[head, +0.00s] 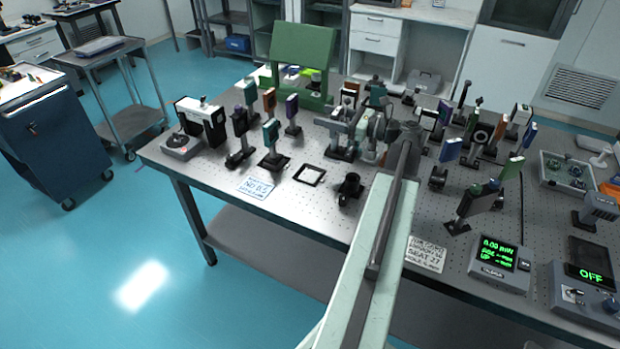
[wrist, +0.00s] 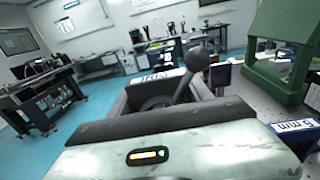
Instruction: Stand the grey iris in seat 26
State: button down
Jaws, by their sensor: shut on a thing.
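My gripper (head: 385,130) reaches over the middle of the optical table (head: 240,205). In the wrist view it is shut on a grey piece labelled IRIS (wrist: 155,77), the grey iris, with a round ball-ended lever (wrist: 195,60) standing up from it. In the head view the iris is hard to separate from the arm end and the mounts behind it. I cannot read a seat 26 label.
A card (head: 425,254) reading SEAT 27 lies right of my arm. A blue-lettered card (head: 256,187) lies near the left front edge. Several mounts crowd both sides, with a short black mount (head: 349,188) close by. A green stand (head: 303,60) is behind; a power meter (head: 498,262) is right.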

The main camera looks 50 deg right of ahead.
jog(key=w+a+f+h+b, duration=0.1)
jog(key=w+a+f+b, duration=0.1)
jog(key=w+a, duration=0.65)
jog(key=w+a+f+b, duration=0.2)
jog(key=w+a, duration=0.5)
jog(key=a, duration=0.2)
jog(key=s+d+f+b, duration=0.1)
jog(key=s+d, duration=0.7)
jog(key=d, duration=0.4)
jog(key=shift+f+m, duration=0.25)
jog(key=shift+m, duration=0.15)
jog(key=shift+d, duration=0.2)
jog(key=f+b, duration=0.2)
jog(key=d+f+b, duration=0.1)
jog(key=shift+s+f+b, duration=0.3)
jog(key=shift+s+b, duration=0.05)
jog(key=shift+b, duration=0.05)
